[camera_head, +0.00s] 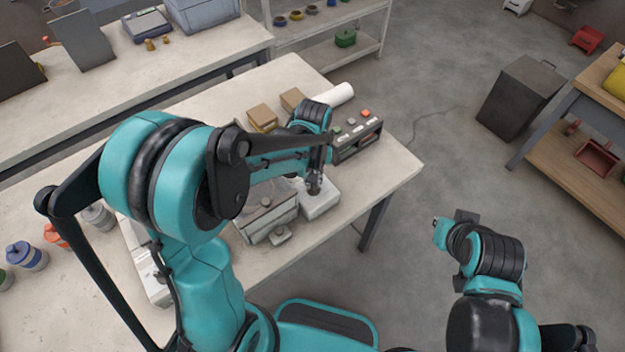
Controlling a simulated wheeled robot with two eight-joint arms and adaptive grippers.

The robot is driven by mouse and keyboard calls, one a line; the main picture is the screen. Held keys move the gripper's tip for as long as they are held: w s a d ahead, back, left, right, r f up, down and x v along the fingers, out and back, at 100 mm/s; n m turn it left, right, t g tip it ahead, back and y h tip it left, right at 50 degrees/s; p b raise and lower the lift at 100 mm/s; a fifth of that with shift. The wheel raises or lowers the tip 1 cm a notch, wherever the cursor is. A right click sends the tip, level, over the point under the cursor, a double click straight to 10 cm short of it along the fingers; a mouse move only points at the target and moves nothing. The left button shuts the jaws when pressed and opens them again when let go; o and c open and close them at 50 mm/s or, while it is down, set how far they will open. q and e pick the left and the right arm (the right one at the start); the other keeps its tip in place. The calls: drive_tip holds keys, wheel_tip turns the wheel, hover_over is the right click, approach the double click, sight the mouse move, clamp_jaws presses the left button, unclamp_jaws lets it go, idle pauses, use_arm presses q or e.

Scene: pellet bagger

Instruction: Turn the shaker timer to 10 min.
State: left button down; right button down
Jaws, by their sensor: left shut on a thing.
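A pale grey box (322,207), which looks like the shaker, stands on the bench near its front edge. My left gripper (314,187) comes down onto the top of this box. It is shut on a small part there, likely the timer knob, which the fingers hide. The timer's scale and setting cannot be read. My right arm is at the lower right, off the bench over the floor. Its gripper (441,230) is small in view, and its fingers are not clear.
A grey machine (265,217) stands left of the pale box. A dark control box (357,139) with coloured buttons, brown cartons (263,117) and a white roll (334,95) lie behind. The bench's right end (395,165) is clear. My left arm covers much of the bench.

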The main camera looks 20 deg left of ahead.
use_arm(q)
drive_tip(key=m, duration=0.6)
drive_tip(key=shift+w+d, duration=0.1)
drive_tip(key=shift+d, duration=0.05)
drive_tip(key=shift+m, duration=0.4)
drive_tip(key=c, duration=1.6)
unclamp_jaws()
drive_tip(key=shift+r, duration=0.15)
wheel_tip(320, 180, up, 12)
